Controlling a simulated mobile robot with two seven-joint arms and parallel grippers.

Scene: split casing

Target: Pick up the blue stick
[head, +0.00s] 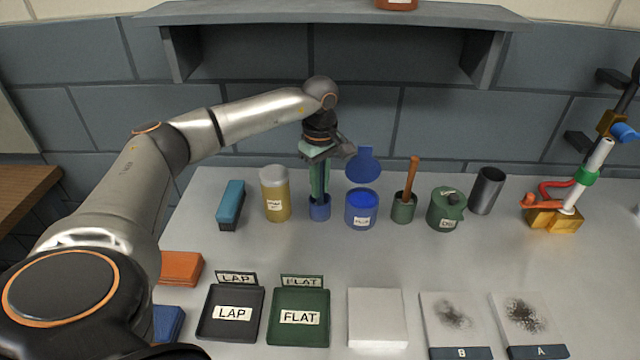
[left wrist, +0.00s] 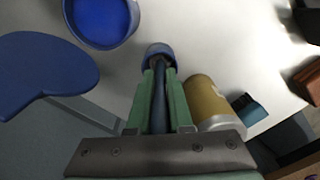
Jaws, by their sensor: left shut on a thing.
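The blue stick (left wrist: 159,100) shows in the left wrist view as a dark blue shaft between the green fingers of my left gripper (left wrist: 160,78). My left gripper is shut on it. In the head view the left gripper (head: 319,188) points straight down over a small blue cup (head: 320,212), and its fingers mostly hide the stick. The cup also shows in the left wrist view (left wrist: 158,50), and the stick's lower end is at or in its mouth. I cannot tell whether the stick touches the cup's bottom. My right gripper is not in view.
A yellow jar (head: 275,196) stands close left of the cup, with a blue block (head: 231,204) beyond. A blue pot (head: 361,219), a green cup with a brown stick (head: 404,212) and a green pot (head: 445,212) stand right. Black (head: 212,326) and green (head: 280,334) trays lie in front.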

